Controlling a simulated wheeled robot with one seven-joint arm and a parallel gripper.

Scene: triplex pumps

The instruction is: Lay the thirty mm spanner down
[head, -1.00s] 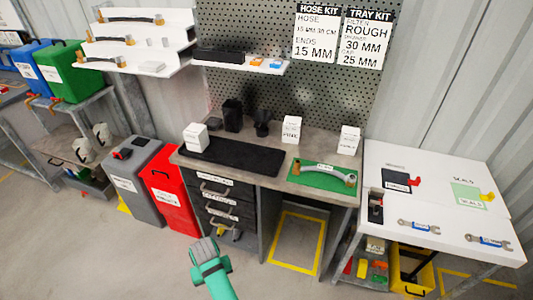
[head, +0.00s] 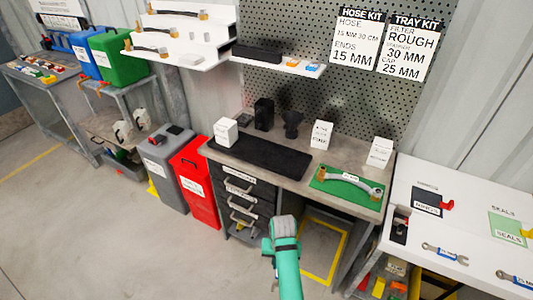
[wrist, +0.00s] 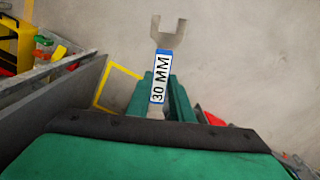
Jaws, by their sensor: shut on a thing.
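The thirty mm spanner (wrist: 163,78) shows in the wrist view, with a grey open-ended head and a blue-edged white label reading "30 MM". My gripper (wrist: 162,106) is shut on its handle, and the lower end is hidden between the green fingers. The spanner's head points away from my gripper, above the grey floor, and touches nothing that I can see. In the head view my teal arm (head: 286,262) stands in front of the workbench. The gripper and the held spanner do not show there.
A workbench (head: 345,150) carries a black mat (head: 258,157) and a hose on a green mat (head: 322,184). A white table (head: 408,262) at the right holds two spanners, one (head: 445,255) nearer its middle. Grey and red bins (head: 196,180) stand left. Open floor lies in front.

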